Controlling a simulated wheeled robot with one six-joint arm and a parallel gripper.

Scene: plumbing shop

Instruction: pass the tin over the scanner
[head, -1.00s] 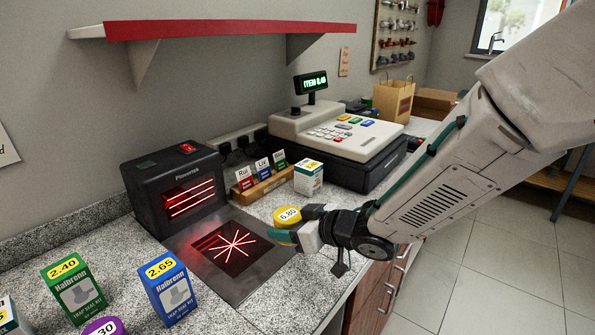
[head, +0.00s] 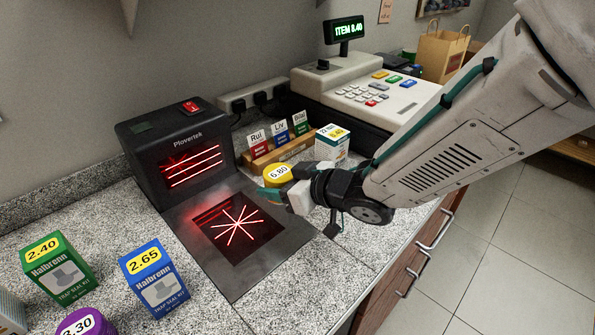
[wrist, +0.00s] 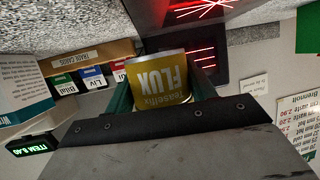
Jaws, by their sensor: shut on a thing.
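The yellow flux tin (head: 277,175), with a 6.80 label on its top, is held in my gripper (head: 280,190). In the wrist view the tin (wrist: 157,77) shows its FLUX side between the fingers (wrist: 160,90). The black Plovertek scanner (head: 178,160) stands upright with lit red lines in its window. Its flat plate (head: 279,249) has a glass window (head: 236,226) with a red star of beams. The tin is just right of and behind that window in the head view; its height above the surface is hard to tell.
A green box (head: 60,268), a blue box (head: 153,280) and a purple tin (head: 84,322) stand front left. A card rack (head: 270,155) and a white box (head: 331,145) stand behind the tin. The register (head: 370,95) has a display (head: 346,30) reading ITEM 8.40.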

